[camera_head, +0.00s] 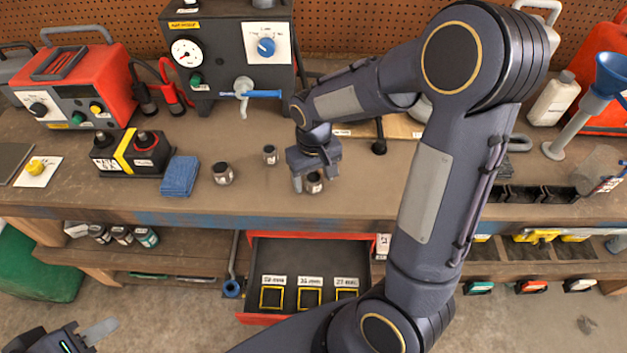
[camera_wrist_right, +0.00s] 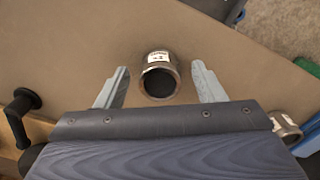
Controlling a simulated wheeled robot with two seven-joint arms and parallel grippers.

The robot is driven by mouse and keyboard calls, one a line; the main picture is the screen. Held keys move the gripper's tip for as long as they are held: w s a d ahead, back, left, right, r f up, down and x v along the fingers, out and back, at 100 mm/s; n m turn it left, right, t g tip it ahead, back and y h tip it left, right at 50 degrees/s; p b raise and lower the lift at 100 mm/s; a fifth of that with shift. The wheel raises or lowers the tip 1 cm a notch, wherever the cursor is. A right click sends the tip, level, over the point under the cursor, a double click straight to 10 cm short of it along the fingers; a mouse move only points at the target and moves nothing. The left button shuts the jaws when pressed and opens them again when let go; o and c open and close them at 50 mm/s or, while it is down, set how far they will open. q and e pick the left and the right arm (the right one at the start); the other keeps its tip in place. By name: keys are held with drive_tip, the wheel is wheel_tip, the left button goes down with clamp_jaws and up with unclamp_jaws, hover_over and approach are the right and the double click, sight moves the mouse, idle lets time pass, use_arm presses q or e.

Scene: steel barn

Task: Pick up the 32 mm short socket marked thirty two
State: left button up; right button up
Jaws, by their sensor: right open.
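A short steel socket (camera_head: 314,183) with a white label stands on the workbench below my right gripper (camera_head: 315,178). In the right wrist view this socket (camera_wrist_right: 158,78) sits between the two open fingertips (camera_wrist_right: 160,88), with a gap on each side. The label is too small to read, so I cannot tell its size. Two similar sockets stand further left, one larger (camera_head: 222,173) and one smaller (camera_head: 270,154). Part of another socket (camera_wrist_right: 285,125) shows at the right wrist view's right edge. My left gripper (camera_head: 88,335) is low at the bottom left, away from the bench, partly cut off.
An open drawer (camera_head: 256,267) with labelled, yellow-framed slots is below the bench (camera_head: 370,190). A blue cloth (camera_head: 180,175) and a black-yellow battery (camera_head: 130,153) lie left of the sockets. A grey test box (camera_head: 225,60) stands behind. A black knobbed handle (camera_head: 379,140) is right of the gripper.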

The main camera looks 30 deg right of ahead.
drive_tip(key=c, duration=1.2)
drive_tip(key=shift+r, duration=0.2)
